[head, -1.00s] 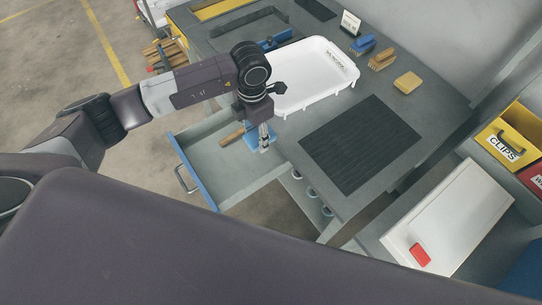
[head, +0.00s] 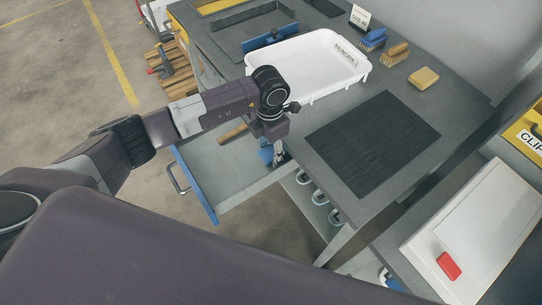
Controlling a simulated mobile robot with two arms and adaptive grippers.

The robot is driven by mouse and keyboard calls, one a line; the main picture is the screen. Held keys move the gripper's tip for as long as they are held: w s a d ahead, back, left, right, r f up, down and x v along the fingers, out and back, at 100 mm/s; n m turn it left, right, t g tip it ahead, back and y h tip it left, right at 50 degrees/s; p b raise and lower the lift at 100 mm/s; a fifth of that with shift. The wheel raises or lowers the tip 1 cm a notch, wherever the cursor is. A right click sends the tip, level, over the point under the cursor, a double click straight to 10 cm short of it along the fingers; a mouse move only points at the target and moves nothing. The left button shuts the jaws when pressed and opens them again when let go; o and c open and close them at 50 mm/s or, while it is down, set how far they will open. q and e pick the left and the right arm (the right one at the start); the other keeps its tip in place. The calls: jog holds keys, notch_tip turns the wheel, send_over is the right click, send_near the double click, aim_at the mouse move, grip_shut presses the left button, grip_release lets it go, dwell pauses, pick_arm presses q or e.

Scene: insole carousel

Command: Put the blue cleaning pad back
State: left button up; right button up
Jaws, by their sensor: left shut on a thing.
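The blue cleaning pad (head: 265,152) shows as a small blue patch at my left gripper (head: 279,157), mostly hidden behind the gripper. My left gripper points down over the right side of an open drawer (head: 215,170) and is shut on the pad. I cannot tell whether the pad touches the drawer floor. The drawer has a blue front and a grey inside. A wooden-handled tool (head: 232,133) lies in it, left of the gripper. My right gripper is not in view.
A white tray (head: 308,88) stands on the bench behind the gripper. A dark ribbed mat (head: 373,142) lies to its right. Blue and tan brushes (head: 373,39) and a yellow sponge (head: 423,79) are at the back. A red block (head: 448,265) lies on a white board at the right.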

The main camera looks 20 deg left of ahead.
pick_arm(q)
jog(key=shift+w+d+f, duration=0.2)
jog(key=shift+f, duration=0.5)
jog(key=shift+a, duration=0.1)
jog(key=shift+f+b, duration=0.1)
jog(key=shift+b, duration=0.25)
jog(key=o, duration=1.1)
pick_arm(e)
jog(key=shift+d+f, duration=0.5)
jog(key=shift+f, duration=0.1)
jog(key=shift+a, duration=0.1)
